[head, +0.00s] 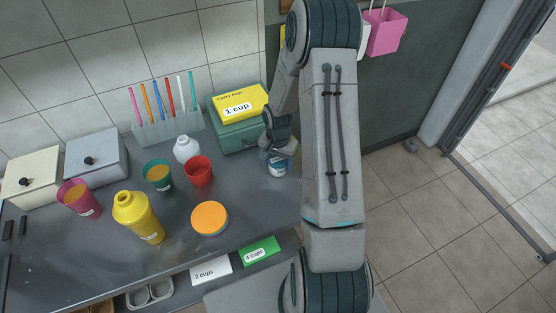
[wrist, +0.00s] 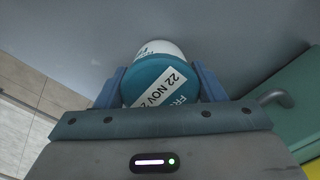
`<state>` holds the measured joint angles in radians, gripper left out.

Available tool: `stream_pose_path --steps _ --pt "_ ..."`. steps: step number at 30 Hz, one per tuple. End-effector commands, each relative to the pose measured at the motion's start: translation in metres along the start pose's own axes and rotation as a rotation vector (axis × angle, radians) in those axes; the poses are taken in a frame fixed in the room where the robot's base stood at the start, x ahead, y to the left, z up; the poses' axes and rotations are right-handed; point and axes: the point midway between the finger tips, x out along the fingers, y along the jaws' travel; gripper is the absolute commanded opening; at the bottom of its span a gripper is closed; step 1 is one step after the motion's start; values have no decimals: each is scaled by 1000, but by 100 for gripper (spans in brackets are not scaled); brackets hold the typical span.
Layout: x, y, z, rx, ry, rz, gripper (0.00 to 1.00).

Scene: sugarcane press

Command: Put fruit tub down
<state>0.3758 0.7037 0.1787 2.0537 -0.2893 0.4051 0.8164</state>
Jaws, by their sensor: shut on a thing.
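The fruit tub (head: 278,168) is a small white tub with a teal lid. In the head view it is at the right end of the grey counter (head: 255,205), below my gripper (head: 280,153). In the wrist view the tub (wrist: 160,75) sits between the two blue fingers of my gripper (wrist: 161,88), with a label reading "22 NOV" on its lid. My gripper is shut on the tub from above. I cannot tell whether the tub's base touches the counter.
A green box (head: 237,137) with a yellow "1 cup" box (head: 238,104) on it stands close behind the tub. A red cup (head: 199,171), a white bottle (head: 186,149), an orange-topped container (head: 209,218) and a yellow bottle (head: 138,216) stand to the left.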

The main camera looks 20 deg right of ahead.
Motion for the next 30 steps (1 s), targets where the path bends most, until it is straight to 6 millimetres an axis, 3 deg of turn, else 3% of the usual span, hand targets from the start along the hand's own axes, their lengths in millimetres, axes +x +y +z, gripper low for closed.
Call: stream_pose_path --steps 9,10,12,23,30 --pt "4 0 0 -1 1 0 34" --pt "4 0 0 -1 0 1 66" --pt "3 0 0 -1 0 1 85" --pt "0 0 0 0 0 0 85" --pt "-27 0 -1 2 4 -1 85"
